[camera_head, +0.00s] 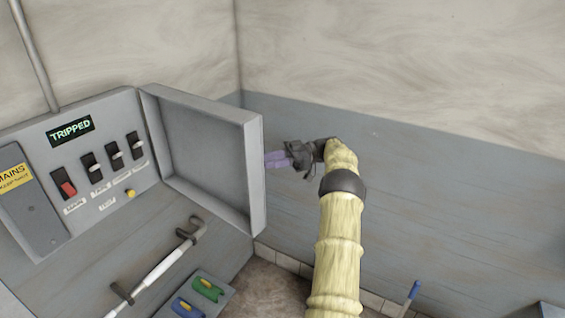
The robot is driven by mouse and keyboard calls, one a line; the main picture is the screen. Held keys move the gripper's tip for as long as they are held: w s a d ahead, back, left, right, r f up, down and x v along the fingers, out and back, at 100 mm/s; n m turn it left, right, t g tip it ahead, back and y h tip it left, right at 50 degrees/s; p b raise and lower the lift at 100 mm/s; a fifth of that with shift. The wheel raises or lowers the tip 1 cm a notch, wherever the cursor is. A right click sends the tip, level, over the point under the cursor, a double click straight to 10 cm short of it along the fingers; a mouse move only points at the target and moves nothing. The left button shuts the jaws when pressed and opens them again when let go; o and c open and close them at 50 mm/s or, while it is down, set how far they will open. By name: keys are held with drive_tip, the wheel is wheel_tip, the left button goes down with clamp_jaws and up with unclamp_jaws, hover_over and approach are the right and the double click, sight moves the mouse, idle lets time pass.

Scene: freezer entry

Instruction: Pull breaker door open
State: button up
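The grey breaker door (208,150) stands swung wide open on the right side of the breaker box (105,108), hinged along its left edge. The box face with its switches is exposed. My gripper (272,160), with purple fingers, is at the right edge of the door, on its outer side. The fingertips are close to the door edge and partly hidden by it. I cannot tell whether they touch it or how far apart the fingers are.
The panel has a "TRIPPED" display (70,130), a red switch (66,187), several black switches and a yellow button (130,193). A white-handled bar (160,268) and green and blue items (207,289) are below. A blue handle (412,291) stands at lower right.

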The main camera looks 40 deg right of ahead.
drive_tip(key=shift+b+v, duration=0.3)
drive_tip(key=shift+v, duration=1.6)
